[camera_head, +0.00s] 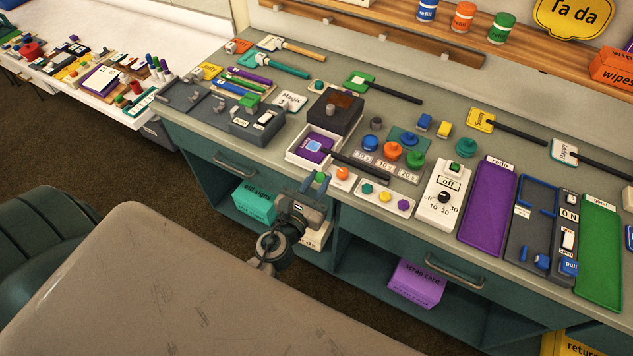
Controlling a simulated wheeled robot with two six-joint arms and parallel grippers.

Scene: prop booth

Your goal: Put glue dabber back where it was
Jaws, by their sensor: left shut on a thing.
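My left gripper (308,190) is at the front edge of the workbench, just in front of the white tray with the purple card. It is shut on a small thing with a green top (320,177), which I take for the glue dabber. The gripper's fingers hide most of it. It is held beside a small white holder with an orange knob (342,174); I cannot tell whether they touch. My right gripper is not in view.
The white tray with a purple card (316,148) is close behind the gripper. A white tray with several coloured knobs (386,197) and a white dial box (446,196) are to the right. Open shelves below hold a teal box (254,203) and a purple box (416,284).

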